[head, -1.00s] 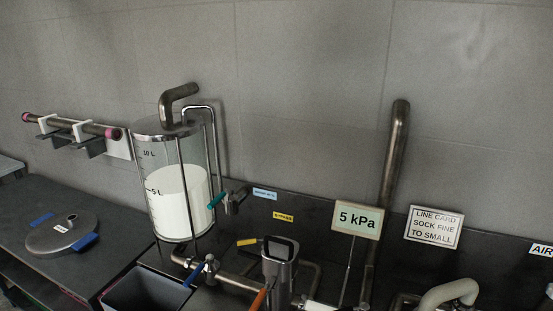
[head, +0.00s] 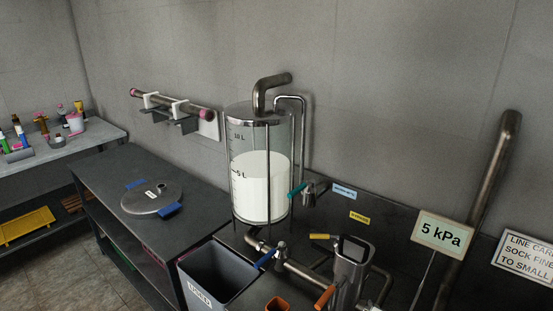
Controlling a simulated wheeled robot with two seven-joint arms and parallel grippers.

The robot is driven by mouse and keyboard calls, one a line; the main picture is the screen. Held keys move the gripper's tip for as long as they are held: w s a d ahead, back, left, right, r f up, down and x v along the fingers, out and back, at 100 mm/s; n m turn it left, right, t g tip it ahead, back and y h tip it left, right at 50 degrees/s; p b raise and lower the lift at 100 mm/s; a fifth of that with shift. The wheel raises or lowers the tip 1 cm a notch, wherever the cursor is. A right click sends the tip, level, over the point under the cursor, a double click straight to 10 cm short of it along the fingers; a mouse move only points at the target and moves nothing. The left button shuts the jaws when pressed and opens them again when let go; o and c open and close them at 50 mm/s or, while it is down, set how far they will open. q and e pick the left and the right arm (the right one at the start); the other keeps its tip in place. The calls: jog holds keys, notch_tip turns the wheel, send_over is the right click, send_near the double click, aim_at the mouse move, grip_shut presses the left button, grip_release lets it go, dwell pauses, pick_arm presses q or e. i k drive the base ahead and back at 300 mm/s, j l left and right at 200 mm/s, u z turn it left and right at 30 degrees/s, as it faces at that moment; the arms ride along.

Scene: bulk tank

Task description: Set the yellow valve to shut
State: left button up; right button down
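The yellow valve handle (head: 320,236) is small and sits at the lower middle of the head view, on the pipework right of the glass tank. It lies roughly level, pointing left, just left of the metal jug-like vessel (head: 350,268). A yellow label (head: 359,218) is on the panel above it. The valve body is partly hidden behind the vessel. Neither of my grippers is in view.
Teal (head: 297,191), blue (head: 265,259) and orange (head: 325,296) handles are nearby. A lid (head: 152,197) lies on the dark bench at left.

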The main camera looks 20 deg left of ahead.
aim_at(312, 236)
jog(key=i+j, duration=0.2)
jog(key=i+j+z, duration=0.1)
jog(key=j, duration=0.3)
jog(key=i+j, duration=0.3)
jog(key=k+l, duration=0.1)
jog(key=k, duration=0.25)
jog(key=k+l, duration=0.1)
jog(key=k, duration=0.3)
